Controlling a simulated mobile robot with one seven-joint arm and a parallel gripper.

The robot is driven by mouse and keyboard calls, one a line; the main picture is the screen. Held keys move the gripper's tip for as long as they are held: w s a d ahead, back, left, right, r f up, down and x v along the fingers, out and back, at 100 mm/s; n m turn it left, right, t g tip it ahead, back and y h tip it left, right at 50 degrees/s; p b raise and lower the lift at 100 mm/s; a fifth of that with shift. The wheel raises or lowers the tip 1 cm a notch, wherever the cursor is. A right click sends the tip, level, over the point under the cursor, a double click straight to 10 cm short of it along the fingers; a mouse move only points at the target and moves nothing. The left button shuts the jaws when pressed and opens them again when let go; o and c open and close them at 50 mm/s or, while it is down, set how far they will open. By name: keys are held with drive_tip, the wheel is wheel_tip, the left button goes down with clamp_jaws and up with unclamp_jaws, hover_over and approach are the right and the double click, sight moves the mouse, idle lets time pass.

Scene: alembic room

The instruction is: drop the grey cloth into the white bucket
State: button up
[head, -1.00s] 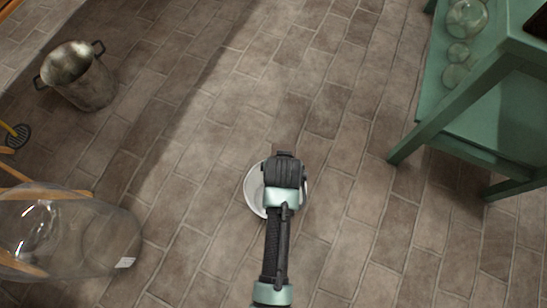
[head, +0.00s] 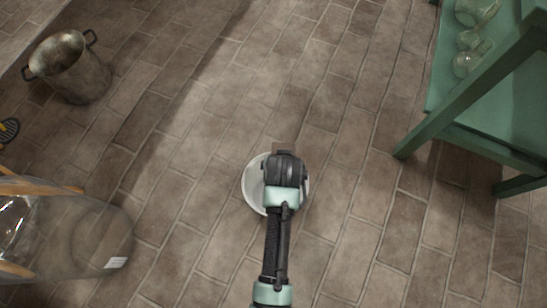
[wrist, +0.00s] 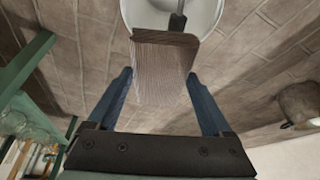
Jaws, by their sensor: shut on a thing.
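The white bucket (head: 252,187) stands on the floor at the lower middle of the head view, partly hidden under my wrist. In the wrist view the white bucket (wrist: 146,12) shows at the top, with its interior in sight. My gripper (wrist: 159,76) is shut on the grey cloth (wrist: 165,62), a brownish-grey folded piece between its two blue fingers. In the wrist view the cloth overlaps the bucket's near rim. A small brown edge of the cloth (head: 281,147) shows past my wrist in the head view. The height of the cloth above the bucket is hard to tell.
A dark narrow thing (wrist: 178,18) shows inside the bucket. A metal pot (head: 72,72) stands at the upper left. A large glass vessel (head: 75,235) lies at the lower left. A green table (head: 440,122) with glassware is at the right. The tiled floor between is clear.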

drive_tip(key=o, duration=1)
drive_tip(key=p+v, duration=0.7)
drive_tip(key=v, duration=0.6)
drive_tip(key=shift+w, duration=0.1)
